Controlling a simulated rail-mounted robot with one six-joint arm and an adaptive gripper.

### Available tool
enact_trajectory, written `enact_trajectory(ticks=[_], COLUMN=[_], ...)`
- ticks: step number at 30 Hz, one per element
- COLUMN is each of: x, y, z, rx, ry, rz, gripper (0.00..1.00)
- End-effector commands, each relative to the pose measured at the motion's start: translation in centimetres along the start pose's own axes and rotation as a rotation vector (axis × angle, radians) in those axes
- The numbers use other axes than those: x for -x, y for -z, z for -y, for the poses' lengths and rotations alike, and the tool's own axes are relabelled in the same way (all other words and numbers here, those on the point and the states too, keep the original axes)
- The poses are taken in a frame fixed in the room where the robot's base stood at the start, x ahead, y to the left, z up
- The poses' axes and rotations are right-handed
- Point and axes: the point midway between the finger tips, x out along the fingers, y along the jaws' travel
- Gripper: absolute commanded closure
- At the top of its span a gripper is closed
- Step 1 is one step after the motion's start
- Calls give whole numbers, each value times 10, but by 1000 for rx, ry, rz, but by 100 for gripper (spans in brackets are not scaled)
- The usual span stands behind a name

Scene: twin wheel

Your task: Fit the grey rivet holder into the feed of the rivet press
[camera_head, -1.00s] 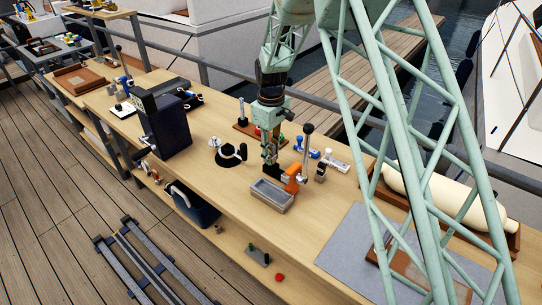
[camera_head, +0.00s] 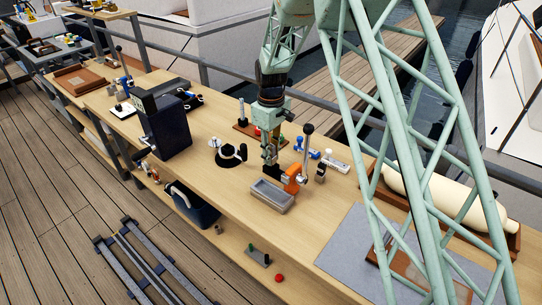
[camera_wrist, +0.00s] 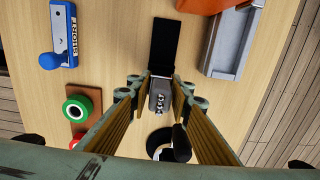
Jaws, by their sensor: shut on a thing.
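My gripper (camera_wrist: 157,98) points down over the bench and is shut on the grey rivet holder (camera_wrist: 160,97), a small grey block with lettering. In the head view my gripper (camera_head: 270,155) hangs just left of the orange press (camera_head: 293,180) with its upright lever; the holder is hard to make out there. In the wrist view a flat black piece (camera_wrist: 163,45) lies between the holder and the orange press body (camera_wrist: 200,5). I cannot tell which of the two it belongs to. The feed itself cannot be made out clearly.
A grey tray (camera_head: 272,195) stands at the press's near side. A blue holder marked SHORT (camera_wrist: 62,55) and a white holder (camera_head: 335,163) lie behind. A board with green (camera_wrist: 77,108) and red buttons and a black round stand (camera_head: 230,156) are close by.

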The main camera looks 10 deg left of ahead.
Motion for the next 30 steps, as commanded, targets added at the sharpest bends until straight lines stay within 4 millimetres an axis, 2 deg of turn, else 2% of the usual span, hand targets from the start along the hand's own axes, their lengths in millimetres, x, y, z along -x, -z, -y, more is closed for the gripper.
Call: enact_trajectory(ticks=[30], x=[-16], y=[0], z=[0], rx=[0], ry=[0], rz=[0], gripper=[98])
